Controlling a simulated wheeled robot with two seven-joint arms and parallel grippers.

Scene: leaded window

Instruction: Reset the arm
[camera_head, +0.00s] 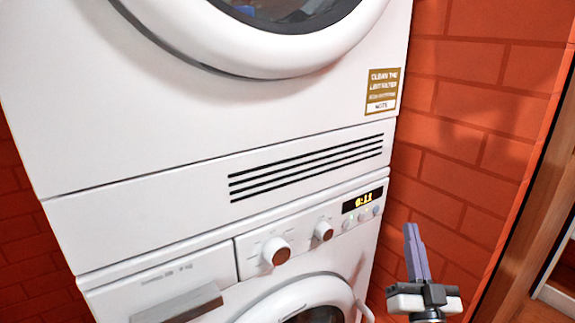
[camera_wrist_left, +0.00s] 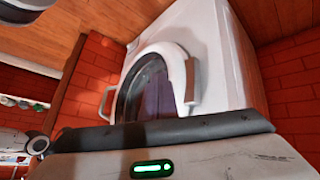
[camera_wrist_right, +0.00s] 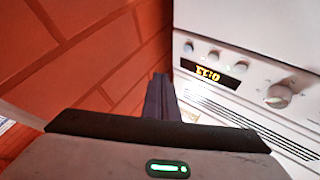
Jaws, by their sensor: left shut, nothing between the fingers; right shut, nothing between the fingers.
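My right gripper (camera_head: 411,230) is at the lower right in the head view, its fingers shut, empty and pointing up. It stands to the right of the lower machine, in front of the red brick wall. In the right wrist view its closed fingers (camera_wrist_right: 161,80) show between the wall and the white machine's control panel. My left arm is not in the head view. In the left wrist view my left gripper's fingers (camera_wrist_left: 160,82) look closed and dark against the round machine door (camera_wrist_left: 185,65), with nothing held.
A white upper machine (camera_head: 200,125) stands on a white lower machine (camera_head: 215,265) with knobs, a lit display (camera_head: 363,200) and a drawer (camera_head: 180,305). A red brick wall (camera_head: 450,130) is close on the right. A wooden frame (camera_head: 535,215) stands at the far right.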

